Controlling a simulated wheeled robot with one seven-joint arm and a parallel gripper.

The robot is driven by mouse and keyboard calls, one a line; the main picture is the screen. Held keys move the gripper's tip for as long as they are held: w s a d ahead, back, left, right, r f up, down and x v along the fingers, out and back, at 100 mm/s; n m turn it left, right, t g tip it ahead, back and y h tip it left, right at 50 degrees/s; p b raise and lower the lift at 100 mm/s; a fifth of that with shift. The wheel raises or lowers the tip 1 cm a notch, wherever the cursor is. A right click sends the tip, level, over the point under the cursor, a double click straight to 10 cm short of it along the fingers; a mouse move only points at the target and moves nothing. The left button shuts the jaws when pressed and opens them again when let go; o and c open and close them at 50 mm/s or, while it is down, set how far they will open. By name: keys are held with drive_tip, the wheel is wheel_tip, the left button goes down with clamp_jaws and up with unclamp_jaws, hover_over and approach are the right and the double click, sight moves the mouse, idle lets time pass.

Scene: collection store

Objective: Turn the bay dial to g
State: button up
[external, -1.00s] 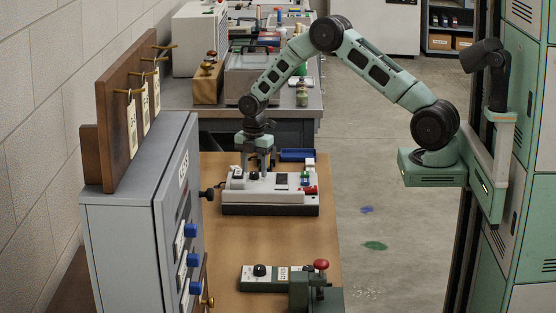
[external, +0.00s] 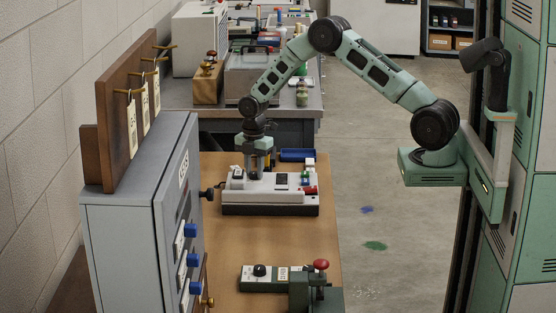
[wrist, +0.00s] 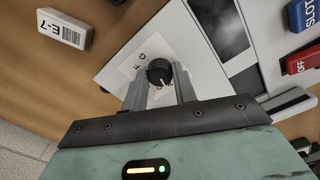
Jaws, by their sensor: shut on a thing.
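The bay dial (wrist: 159,72) is a round black knob with a white pointer mark, on a pale label with printed letters. F and G are readable at its upper left; the other letters are hidden or too small. My gripper (wrist: 161,88) is shut on the dial, one finger on each side, in the wrist view. The pointer mark shows on the dial's lower right part in that view. In the external view my gripper (external: 259,174) reaches down onto the left part of the white console (external: 270,197), and the dial is hidden between its fingers.
A white E-7 block (wrist: 62,29) lies on the bench beside the console. A red OFF switch (wrist: 300,62) and a blue SLOT piece (wrist: 303,14) are right of the dial. A grey cabinet (external: 137,215) stands at the left front. The bench between console and green device (external: 312,292) is clear.

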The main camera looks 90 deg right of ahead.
drive_tip(key=m, duration=0.7)
drive_tip(key=shift+r+m+p, duration=0.1)
drive_tip(key=shift+m+p, duration=0.2)
drive_tip(key=shift+m, duration=0.1)
drive_tip(key=m, duration=0.8)
drive_tip(key=m+p, duration=0.1)
drive_tip(key=m, duration=0.6)
drive_tip(key=shift+w, duration=0.1)
drive_tip(key=m, duration=0.4)
drive_tip(key=shift+p, duration=0.3)
drive_tip(key=shift+m+p, duration=0.3)
drive_tip(key=shift+m, duration=1.5)
